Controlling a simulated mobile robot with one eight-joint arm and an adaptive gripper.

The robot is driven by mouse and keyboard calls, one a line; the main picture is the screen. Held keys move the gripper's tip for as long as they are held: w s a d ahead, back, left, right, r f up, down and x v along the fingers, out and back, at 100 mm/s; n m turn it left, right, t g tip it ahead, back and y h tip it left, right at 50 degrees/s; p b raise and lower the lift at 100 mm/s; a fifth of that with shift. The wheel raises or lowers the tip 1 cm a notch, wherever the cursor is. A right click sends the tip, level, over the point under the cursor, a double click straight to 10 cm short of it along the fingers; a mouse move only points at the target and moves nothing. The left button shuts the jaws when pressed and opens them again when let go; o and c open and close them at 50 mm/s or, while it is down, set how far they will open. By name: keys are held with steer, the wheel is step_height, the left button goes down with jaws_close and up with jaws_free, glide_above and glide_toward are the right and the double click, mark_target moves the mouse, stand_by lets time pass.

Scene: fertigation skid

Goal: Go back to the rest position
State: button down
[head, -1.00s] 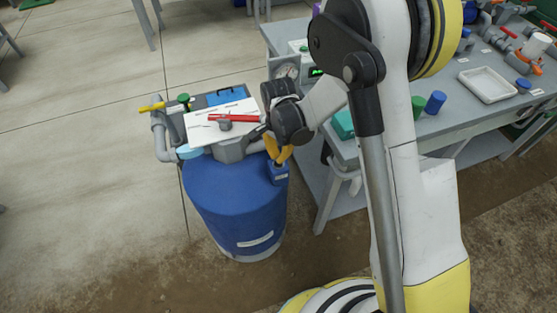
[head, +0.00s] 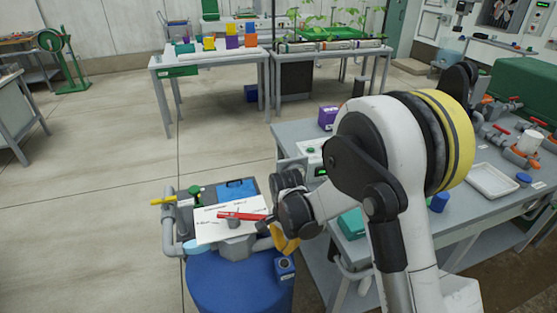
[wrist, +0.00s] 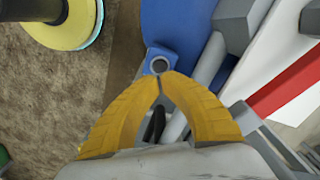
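My gripper (head: 284,243) hangs over the right edge of the blue drum (head: 235,285) in the head view. Its yellow fingers meet at their tips in the wrist view (wrist: 160,76), with nothing visible between them. A small blue block with a round hole (wrist: 160,60) lies just beyond the fingertips. It also shows on the drum's right side in the head view (head: 285,268). I cannot tell whether the fingertips touch it. My arm is bent, reaching left from the right side of the head view.
A white board (head: 208,225) with a red handle (head: 241,216) sits atop the drum, close left of my gripper. A grey bench (head: 455,215) with a white tray (head: 493,181) stands right. Further tables stand behind. Open floor (head: 90,220) lies left.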

steer(key=s+d+r+n+t, duration=0.2)
steer(key=d+r, duration=0.2)
steer(key=r, duration=0.5)
steer(key=s+d+r+n+t, duration=0.1)
steer(key=s+d+r+n, duration=0.2)
steer(key=r, duration=0.5)
steer(key=s+d+r+n+t, duration=0.2)
steer(key=s+d+r, duration=0.1)
steer(key=s, duration=0.3)
steer(key=s+d+r+n+t, duration=0.1)
steer(key=s+d+r+t, duration=0.1)
steer(key=s+d+r, duration=0.2)
steer(key=s+d, duration=0.1)
steer(key=s, duration=0.1)
steer(key=shift+s+d+n, duration=0.25)
steer(key=shift+s+n, duration=0.15)
